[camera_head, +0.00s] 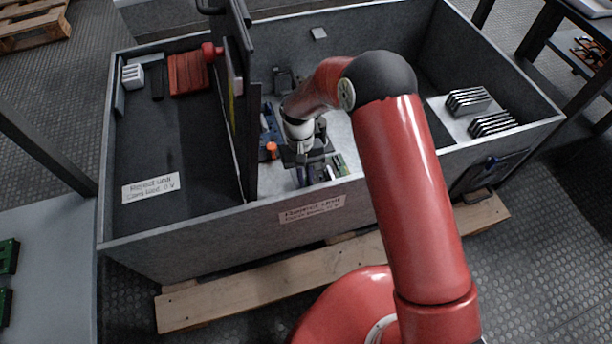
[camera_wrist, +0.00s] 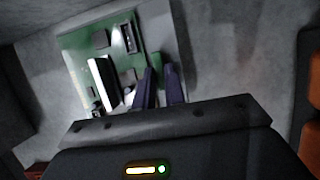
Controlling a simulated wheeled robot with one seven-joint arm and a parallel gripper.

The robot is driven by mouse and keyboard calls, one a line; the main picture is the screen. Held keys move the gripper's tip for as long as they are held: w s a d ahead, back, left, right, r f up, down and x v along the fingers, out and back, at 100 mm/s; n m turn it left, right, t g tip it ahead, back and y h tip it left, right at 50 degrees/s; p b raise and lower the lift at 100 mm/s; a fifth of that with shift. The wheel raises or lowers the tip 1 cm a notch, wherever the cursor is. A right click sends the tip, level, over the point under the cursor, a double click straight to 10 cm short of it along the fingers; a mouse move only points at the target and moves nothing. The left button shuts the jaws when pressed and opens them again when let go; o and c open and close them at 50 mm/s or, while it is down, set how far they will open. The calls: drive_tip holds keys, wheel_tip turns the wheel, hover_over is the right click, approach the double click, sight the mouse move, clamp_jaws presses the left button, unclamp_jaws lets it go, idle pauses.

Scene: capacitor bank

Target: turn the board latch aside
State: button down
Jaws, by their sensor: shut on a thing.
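The green circuit board (camera_wrist: 122,42) lies on the pale floor of the grey crate, with a white block and dark parts on it. In the head view the board (camera_head: 339,165) shows only in part beside my gripper. My gripper (camera_head: 312,178) points down at the board's edge. In the wrist view its two dark fingers (camera_wrist: 161,72) stand close together at that edge, shut on a small part that I take to be the board latch.
A tall dark upright panel (camera_head: 240,110) stands close to the left of my gripper. An orange cylinder (camera_head: 271,150) stands between them. The crate's front wall (camera_head: 225,232) is near. Slotted metal racks (camera_head: 470,102) sit at the right. The left tray floor (camera_head: 195,135) is largely clear.

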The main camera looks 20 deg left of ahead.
idle(0.4)
drive_tip(key=c, duration=1.5)
unclamp_jaws()
drive_tip(key=shift+o, duration=0.2)
drive_tip(key=shift+r, duration=0.1)
drive_tip(key=v, duration=0.7)
drive_tip(key=shift+a+r+p, duration=0.15)
drive_tip(key=shift+r+p, duration=0.15)
drive_tip(key=shift+p, duration=0.15)
drive_tip(key=shift+w, duration=0.15)
